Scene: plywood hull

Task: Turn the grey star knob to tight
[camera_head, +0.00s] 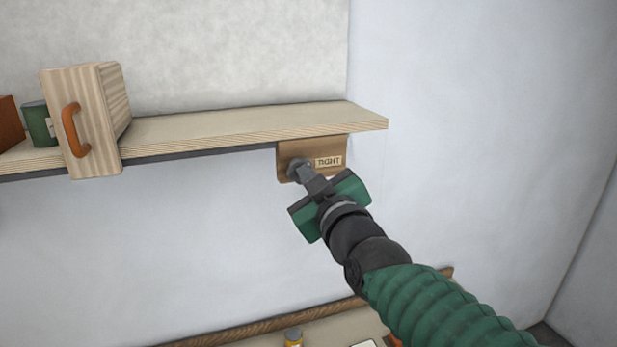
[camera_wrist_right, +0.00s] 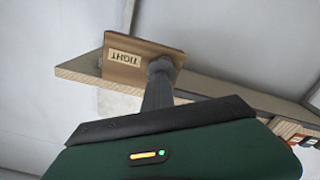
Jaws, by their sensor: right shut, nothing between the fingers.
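The grey star knob (camera_head: 293,168) sits on a brown plate (camera_head: 284,150) under the shelf's right end. A label reading TIGHT (camera_head: 329,162) is on the plate to the right of the knob. My right gripper (camera_head: 306,171) is shut with its fingertips at the knob, partly covering it. In the right wrist view the knob (camera_wrist_right: 160,66) shows just beyond the finger ends, and the TIGHT label (camera_wrist_right: 125,57) appears upside down. I cannot tell whether the fingertips touch the knob. My left gripper is not in view.
The plywood shelf (camera_head: 230,125) runs along the wall above the plate. A wooden box with an orange handle (camera_head: 95,120) and a green container (camera_head: 38,124) stand at its left. A lower surface holds a small yellow-and-dark item (camera_head: 292,338). Open space lies below the shelf.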

